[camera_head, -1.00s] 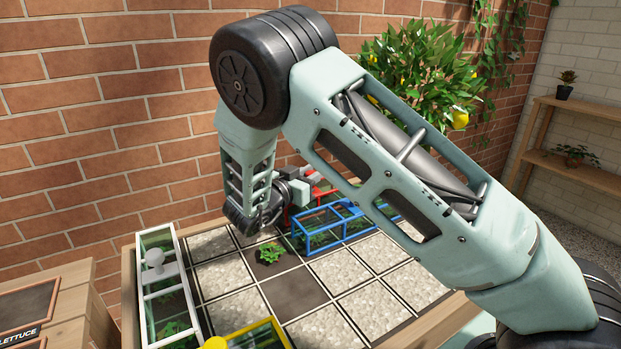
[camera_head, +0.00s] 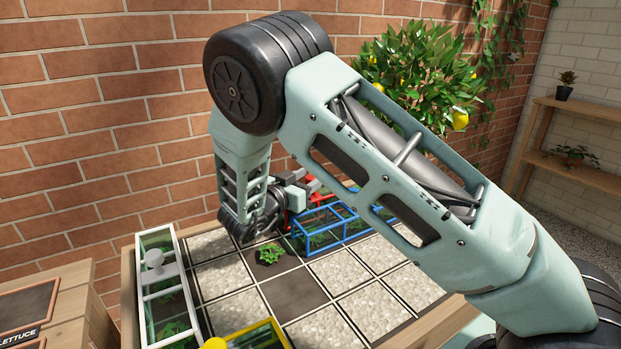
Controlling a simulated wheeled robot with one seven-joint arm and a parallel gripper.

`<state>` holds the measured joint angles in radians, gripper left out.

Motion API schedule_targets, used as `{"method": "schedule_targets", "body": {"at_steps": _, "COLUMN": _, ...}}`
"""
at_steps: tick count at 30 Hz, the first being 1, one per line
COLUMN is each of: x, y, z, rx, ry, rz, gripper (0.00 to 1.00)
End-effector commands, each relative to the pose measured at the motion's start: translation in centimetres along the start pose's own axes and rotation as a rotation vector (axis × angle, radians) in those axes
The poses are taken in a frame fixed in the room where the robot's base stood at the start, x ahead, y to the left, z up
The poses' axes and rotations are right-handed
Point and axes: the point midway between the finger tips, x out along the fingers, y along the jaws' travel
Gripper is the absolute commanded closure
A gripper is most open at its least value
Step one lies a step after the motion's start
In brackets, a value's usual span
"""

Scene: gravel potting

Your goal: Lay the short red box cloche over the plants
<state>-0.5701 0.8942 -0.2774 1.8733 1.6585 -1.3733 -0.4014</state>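The short red box cloche (camera_head: 297,201) stands at the back of the planting bed by the brick wall, behind the blue box cloche. Only parts of its red frame show; my gripper and arm hide the rest. I cannot tell whether it sits fully down, and the plants under it are mostly hidden. My gripper (camera_head: 307,180) is small in the view, just above and beside the red frame.
A blue box cloche (camera_head: 331,230) stands in front of the red one. A white-framed cloche (camera_head: 154,258) lines the left edge; a yellow one (camera_head: 268,327) is at the front. A leafy plant (camera_head: 269,254) stands uncovered mid-bed. Gravel squares (camera_head: 233,310) lie clear.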

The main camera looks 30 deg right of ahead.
Motion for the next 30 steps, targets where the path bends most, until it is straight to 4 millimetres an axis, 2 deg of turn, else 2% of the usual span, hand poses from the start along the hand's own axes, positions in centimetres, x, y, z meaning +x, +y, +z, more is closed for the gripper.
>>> {"method": "schedule_targets", "body": {"at_steps": 9, "x": -6.8, "y": -0.1, "z": 0.1, "rx": -0.001, "ry": 0.000, "rz": -0.004, "gripper": 0.52}}
{"method": "schedule_targets", "body": {"at_steps": 15, "x": -9.7, "y": -0.1, "z": 0.1, "rx": 0.000, "ry": 0.000, "rz": -0.003, "gripper": 0.52}}
{"method": "schedule_targets", "body": {"at_steps": 21, "x": -10.7, "y": 0.0, "z": 0.0, "rx": -0.001, "ry": 0.001, "rz": 0.000, "gripper": 0.52}}
{"method": "schedule_targets", "body": {"at_steps": 30, "x": -10.7, "y": 0.0, "z": 0.0, "rx": -0.001, "ry": 0.001, "rz": 0.000, "gripper": 0.52}}
